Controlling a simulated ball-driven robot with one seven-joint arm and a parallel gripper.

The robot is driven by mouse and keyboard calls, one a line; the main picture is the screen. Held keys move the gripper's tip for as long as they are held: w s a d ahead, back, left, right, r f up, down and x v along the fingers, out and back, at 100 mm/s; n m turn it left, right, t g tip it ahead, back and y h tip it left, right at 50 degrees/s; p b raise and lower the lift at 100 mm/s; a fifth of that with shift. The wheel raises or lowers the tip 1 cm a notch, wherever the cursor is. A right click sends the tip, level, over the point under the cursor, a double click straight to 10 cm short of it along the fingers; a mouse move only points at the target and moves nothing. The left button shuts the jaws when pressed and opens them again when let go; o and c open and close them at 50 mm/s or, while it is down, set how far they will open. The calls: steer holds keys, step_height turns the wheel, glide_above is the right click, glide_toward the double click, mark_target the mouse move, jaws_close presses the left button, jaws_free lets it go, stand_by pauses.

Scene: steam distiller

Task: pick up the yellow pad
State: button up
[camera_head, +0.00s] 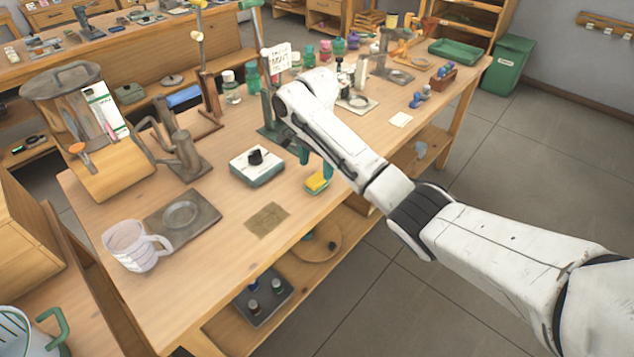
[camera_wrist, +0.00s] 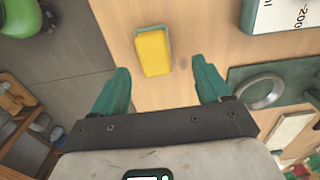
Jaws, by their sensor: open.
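The yellow pad (camera_head: 318,182) lies on the wooden table near its front edge, with a teal-green border or base showing around it. In the wrist view the yellow pad (camera_wrist: 153,52) lies ahead of my gripper (camera_wrist: 163,82), roughly between the lines of its two teal fingers. My gripper (camera_head: 315,160) is above the table close to the pad in the head view. Its fingers are spread apart with nothing between them. I cannot tell the exact height of the fingers above the pad.
A white box with a black knob (camera_head: 257,165) stands left of the pad. A flat brown mat (camera_head: 267,220) lies nearer the front. A grey plate (camera_head: 182,217) and a striped mug (camera_head: 137,246) are further left. The table's front edge runs close by the pad.

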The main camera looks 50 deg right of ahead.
mark_target(316, 177)
steer(key=f, duration=0.4)
steer(key=shift+s+a+f, duration=0.2)
steer(key=shift+s+f, duration=0.15)
steer(key=shift+f, duration=0.05)
steer(key=shift+c, duration=0.3)
steer(key=c, duration=1)
steer(key=shift+c, duration=0.2)
steer(key=shift+r, duration=0.1)
